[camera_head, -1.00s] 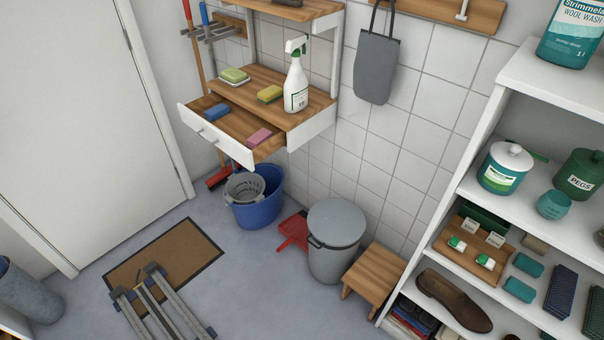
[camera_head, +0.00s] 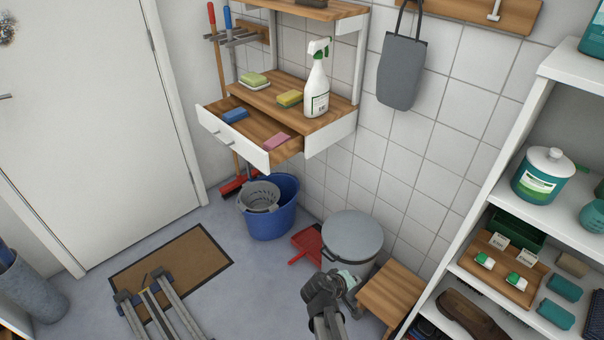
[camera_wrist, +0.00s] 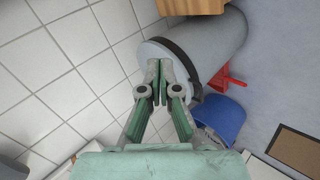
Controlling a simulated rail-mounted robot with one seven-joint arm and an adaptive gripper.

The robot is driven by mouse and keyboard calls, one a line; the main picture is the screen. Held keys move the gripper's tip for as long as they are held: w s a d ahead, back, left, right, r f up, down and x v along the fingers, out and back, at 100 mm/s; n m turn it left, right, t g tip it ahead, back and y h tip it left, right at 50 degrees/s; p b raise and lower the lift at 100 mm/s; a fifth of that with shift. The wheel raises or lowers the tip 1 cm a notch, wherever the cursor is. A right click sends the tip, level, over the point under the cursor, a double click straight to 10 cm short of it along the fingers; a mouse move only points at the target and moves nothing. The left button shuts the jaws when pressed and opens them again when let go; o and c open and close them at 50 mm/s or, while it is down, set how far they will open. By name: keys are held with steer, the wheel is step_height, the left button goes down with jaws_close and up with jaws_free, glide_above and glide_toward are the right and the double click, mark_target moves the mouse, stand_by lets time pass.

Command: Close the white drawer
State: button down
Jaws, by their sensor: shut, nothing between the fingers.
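The white drawer (camera_head: 232,135) is pulled out from under the wooden wall shelf, its white front facing the left and front. A blue sponge (camera_head: 234,116) and a pink sponge (camera_head: 276,142) lie in it. My gripper (camera_head: 350,277) is low in front of the grey bin, well below and to the right of the drawer. In the wrist view my gripper (camera_wrist: 160,82) is shut and empty, its fingertips together in front of the bin. The drawer front cannot be clearly made out in the wrist view.
A spray bottle (camera_head: 316,83) and a yellow sponge (camera_head: 290,98) stand on the shelf above the drawer. Below are a blue bucket (camera_head: 270,218), the grey bin (camera_head: 352,234) and a wooden stool (camera_head: 392,294). A white shelf unit (camera_head: 505,170) stands at right.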

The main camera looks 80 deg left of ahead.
steer(key=s+a+r+n+g+y+b, duration=0.1)
steer(key=s+a+r+n+y, duration=0.3)
steer(key=s+a+r, duration=0.5)
steer(key=s+a+r+n+g+y, duration=0.2)
steer(key=s+a+r+n+y, duration=0.35)
steer(key=s, duration=0.65)
steer(key=s+a+r+n+g+y+b, duration=0.1)
steer(key=s+a+r+n+y, duration=0.25)
steer(key=s+a+r, duration=0.6)
steer(key=p, duration=0.1)
glide_toward(255, 158)
steer(key=s+a, duration=0.2)
steer(key=a, duration=0.3)
steer(key=shift+w+a+r+m+p, duration=0.1)
steer(key=shift+w+a+m+p, duration=0.15)
steer(key=shift+w, duration=0.35)
steer(key=shift+w+a+m+p, duration=0.2)
steer(key=shift+w+a, duration=0.2)
steer(key=shift+w, duration=0.2)
steer(key=shift+w+a, duration=0.2)
steer(key=shift+w, duration=0.2)
